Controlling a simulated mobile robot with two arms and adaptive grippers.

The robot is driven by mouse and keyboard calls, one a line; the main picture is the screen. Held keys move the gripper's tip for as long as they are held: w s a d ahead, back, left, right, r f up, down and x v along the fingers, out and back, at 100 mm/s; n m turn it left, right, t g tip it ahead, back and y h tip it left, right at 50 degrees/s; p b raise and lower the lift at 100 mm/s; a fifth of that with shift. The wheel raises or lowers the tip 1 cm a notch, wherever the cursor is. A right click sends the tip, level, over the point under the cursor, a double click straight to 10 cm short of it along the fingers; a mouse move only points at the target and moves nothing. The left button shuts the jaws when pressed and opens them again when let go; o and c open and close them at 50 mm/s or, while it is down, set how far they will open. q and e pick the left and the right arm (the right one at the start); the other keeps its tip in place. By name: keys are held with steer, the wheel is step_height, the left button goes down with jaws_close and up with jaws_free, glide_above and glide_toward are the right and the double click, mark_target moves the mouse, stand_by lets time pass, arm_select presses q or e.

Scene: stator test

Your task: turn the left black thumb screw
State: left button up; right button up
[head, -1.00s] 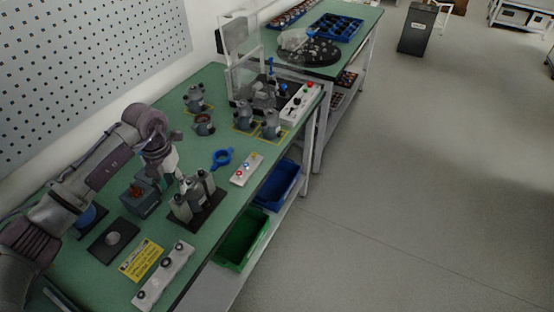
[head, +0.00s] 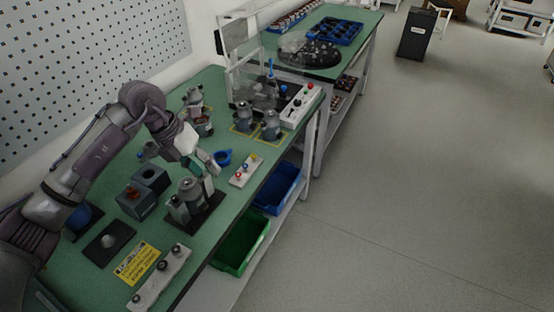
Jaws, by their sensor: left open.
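My left gripper (head: 203,164) is open, held above the green bench between the stator fixture and a blue ring (head: 223,157). The stator fixture (head: 188,187) is a grey cylinder between pale side blocks on a black plate. Its small details are too coarse to read, and I cannot make out a thumb screw on it. A pale bar (head: 150,287) with black knobs lies at the near edge of the bench. I cannot tell whether one of these is the left black thumb screw. The gripper is apart from the bar. My right gripper is not in view.
A dark block (head: 136,201) and a black pad (head: 110,242) lie left of the fixture, beside a yellow label (head: 139,263). A button strip (head: 246,169) and several grey motors, including one motor (head: 271,125), stand farther back. Blue (head: 279,188) and green (head: 241,246) bins sit below the bench edge.

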arm_select(q)
steer(key=s+d+r+t+h, duration=0.1)
steer(key=d+r+h, duration=0.2)
steer(key=d+h, duration=0.2)
steer(key=s+d+r+t+h, duration=0.1)
steer(key=d+r+h, duration=0.3)
steer(key=d, duration=0.8)
steer(key=shift+s+d+t+h, duration=0.25)
steer(key=shift+s+h, duration=0.25)
steer(key=shift+h, duration=0.5)
